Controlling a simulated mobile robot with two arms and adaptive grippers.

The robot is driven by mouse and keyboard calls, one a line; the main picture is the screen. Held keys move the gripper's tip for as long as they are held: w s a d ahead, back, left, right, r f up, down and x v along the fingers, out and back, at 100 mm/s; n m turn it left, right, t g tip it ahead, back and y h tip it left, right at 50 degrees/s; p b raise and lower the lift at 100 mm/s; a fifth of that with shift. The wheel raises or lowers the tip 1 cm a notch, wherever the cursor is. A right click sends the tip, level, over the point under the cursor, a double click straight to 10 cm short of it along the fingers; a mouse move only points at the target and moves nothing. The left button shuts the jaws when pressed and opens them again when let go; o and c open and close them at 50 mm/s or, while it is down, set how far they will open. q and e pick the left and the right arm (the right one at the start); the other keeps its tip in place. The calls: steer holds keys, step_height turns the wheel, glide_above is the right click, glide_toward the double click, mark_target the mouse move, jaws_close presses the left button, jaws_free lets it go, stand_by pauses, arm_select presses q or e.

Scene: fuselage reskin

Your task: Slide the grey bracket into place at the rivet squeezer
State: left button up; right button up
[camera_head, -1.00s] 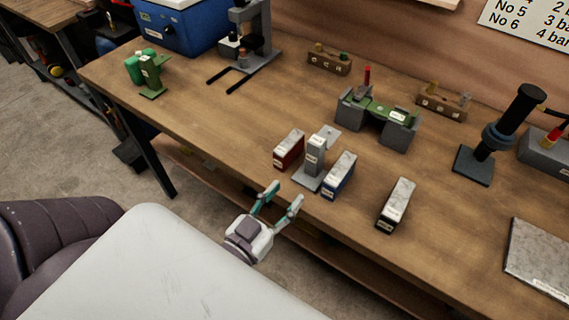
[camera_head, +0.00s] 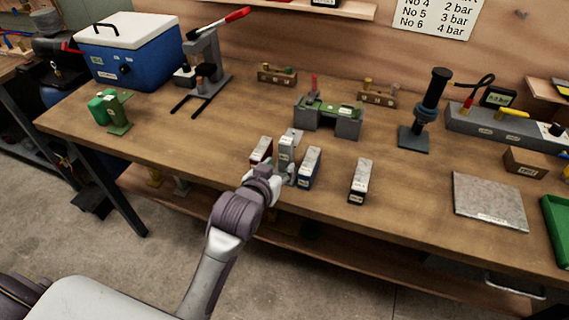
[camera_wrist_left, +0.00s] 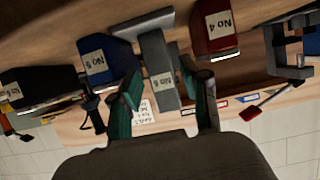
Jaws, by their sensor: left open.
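The grey bracket (camera_head: 287,150) stands upright near the front edge of the bench, between a red block (camera_head: 261,150) and a blue block (camera_head: 309,168). My left gripper (camera_head: 281,177) is at its front side, partly hidden by my own wrist in the head view. The rivet squeezer (camera_head: 205,62), with a red lever and two dark rails, stands at the back left. My right gripper is not in view.
A black block (camera_head: 360,180) stands right of the blue one. A green-topped grey fixture (camera_head: 329,115) stands behind the blocks. A green stand (camera_head: 117,113) and a blue cool box (camera_head: 130,55) are at the left. The bench (camera_head: 190,145) is clear between bracket and squeezer.

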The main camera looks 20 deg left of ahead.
mark_target(284, 161)
arm_select(q)
steer(key=shift+w+f, duration=0.25)
steer(key=shift+w, duration=0.45)
steer(key=shift+w+f, duration=0.1)
steer(key=shift+w, duration=0.15)
steer(key=shift+p+x, duration=0.3)
steer(key=shift+x, duration=0.75)
steer(key=x, duration=0.2)
steer(key=shift+w+d, duration=0.2)
steer(key=shift+w, duration=0.45)
steer(key=shift+w+f, duration=0.1)
steer(key=shift+f, duration=0.05)
jaws_close()
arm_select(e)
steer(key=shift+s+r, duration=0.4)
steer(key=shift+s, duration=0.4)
